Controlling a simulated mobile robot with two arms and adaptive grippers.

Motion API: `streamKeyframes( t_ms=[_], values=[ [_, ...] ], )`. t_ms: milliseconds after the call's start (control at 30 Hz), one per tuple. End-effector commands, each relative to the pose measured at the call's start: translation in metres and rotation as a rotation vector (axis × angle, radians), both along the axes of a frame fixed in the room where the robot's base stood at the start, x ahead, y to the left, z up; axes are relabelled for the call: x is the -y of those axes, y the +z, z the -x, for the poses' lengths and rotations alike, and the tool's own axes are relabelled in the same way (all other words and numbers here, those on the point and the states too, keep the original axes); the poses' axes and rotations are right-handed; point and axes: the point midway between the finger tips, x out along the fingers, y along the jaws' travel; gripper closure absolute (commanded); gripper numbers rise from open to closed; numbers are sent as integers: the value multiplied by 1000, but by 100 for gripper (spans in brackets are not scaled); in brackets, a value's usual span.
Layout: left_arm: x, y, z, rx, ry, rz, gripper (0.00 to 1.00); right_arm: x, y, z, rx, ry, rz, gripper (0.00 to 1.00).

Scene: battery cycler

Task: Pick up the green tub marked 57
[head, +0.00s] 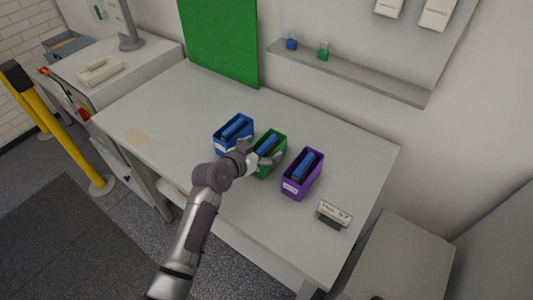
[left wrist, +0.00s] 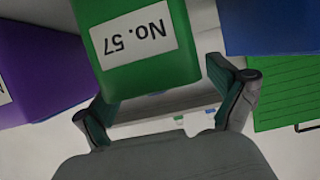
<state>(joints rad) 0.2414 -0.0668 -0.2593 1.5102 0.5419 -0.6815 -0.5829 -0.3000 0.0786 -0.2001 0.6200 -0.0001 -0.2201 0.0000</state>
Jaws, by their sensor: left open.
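The green tub (head: 273,167) stands on the white bench between a blue tub and a purple tub, with a blue battery-like block in it. In the left wrist view, the green tub (left wrist: 150,75) shows its label "No. 57" upside down. My left gripper (head: 264,157) is open at the green tub and partly covers it in the head view. Its fingers show on either side of the tub's labelled end in the left wrist view; whether they touch it I cannot tell. My right gripper is not in view.
The blue tub (head: 222,145) is close on the left and the purple tub (head: 295,190) close on the right, each holding blue blocks. A small sign (head: 335,213) stands near the front right of the bench (head: 190,95). A wall shelf (head: 350,75) holds two small padlocks.

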Motion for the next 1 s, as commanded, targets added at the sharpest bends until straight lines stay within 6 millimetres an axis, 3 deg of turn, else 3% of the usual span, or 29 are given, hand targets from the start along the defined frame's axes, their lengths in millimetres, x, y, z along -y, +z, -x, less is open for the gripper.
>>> streamKeyframes(
  t_ms=[167,433,900,1000],
  values=[
    [10,-6,-13,-1,0,3,4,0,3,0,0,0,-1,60],
    [11,-7,-15,0,-1,2,4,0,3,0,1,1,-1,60],
    [11,-8,-14,-1,-1,1,81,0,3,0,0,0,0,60],
    [11,-5,-15,5,0,4,84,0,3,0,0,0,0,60]
  ],
)
